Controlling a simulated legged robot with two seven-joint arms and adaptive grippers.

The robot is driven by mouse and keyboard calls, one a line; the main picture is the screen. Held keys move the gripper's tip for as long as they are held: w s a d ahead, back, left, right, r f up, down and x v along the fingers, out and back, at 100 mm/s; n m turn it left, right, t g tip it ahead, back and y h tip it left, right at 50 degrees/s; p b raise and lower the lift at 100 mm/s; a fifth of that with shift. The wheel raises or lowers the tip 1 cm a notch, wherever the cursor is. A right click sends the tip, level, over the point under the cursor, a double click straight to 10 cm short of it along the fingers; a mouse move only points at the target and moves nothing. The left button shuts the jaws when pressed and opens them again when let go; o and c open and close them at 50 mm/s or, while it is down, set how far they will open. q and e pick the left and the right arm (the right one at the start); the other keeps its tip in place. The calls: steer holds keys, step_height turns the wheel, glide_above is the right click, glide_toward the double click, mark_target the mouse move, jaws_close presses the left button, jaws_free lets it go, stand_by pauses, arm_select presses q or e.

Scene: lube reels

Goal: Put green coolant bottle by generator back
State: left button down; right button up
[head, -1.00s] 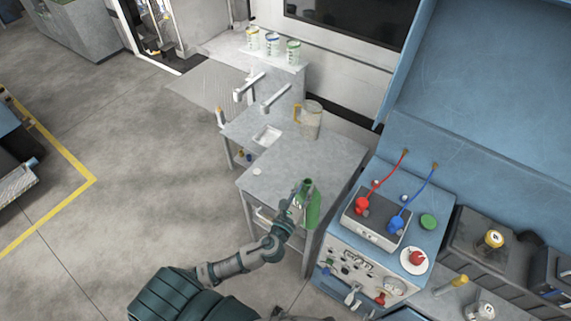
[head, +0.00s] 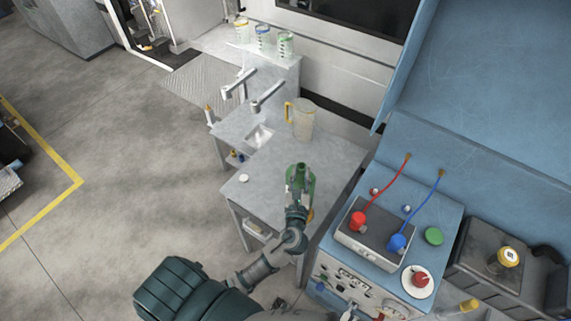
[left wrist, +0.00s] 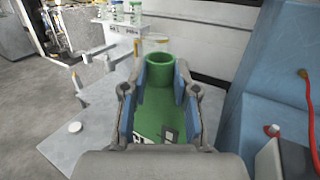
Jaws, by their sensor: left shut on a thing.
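The green coolant bottle (head: 306,187) is held in my left gripper (head: 299,190), over the right part of the grey metal table in the head view. In the left wrist view the green bottle (left wrist: 159,100) sits between the two blue-padded fingers of the left gripper (left wrist: 160,92), with its open round mouth pointing away. Its lower part is hidden by the gripper. I cannot tell whether the bottle touches the table. The generator (head: 384,240) is the blue unit to the right, with red and blue cables. My right gripper is not in view.
The grey table (head: 265,205) holds a clear jug (head: 303,118) and a small white cap (head: 243,178). Several jars, including a green-banded one (head: 285,44), stand on a shelf at the back. A green cap (head: 433,236) lies on the blue unit. Bare table lies left of the bottle.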

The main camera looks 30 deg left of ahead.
arm_select(q)
steer(key=w+a+f, duration=0.5)
steer(key=w+a, duration=0.4)
steer(key=a, duration=0.3)
steer(key=shift+w+a, duration=0.15)
steer(key=shift+a, duration=0.1)
steer(key=c, duration=0.9)
jaws_free()
steer(key=shift+d, duration=0.25)
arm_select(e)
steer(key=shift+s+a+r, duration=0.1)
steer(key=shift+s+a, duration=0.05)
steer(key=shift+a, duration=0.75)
arm_select(q)
steer(key=b+v, duration=0.1)
steer(key=v, duration=1.1)
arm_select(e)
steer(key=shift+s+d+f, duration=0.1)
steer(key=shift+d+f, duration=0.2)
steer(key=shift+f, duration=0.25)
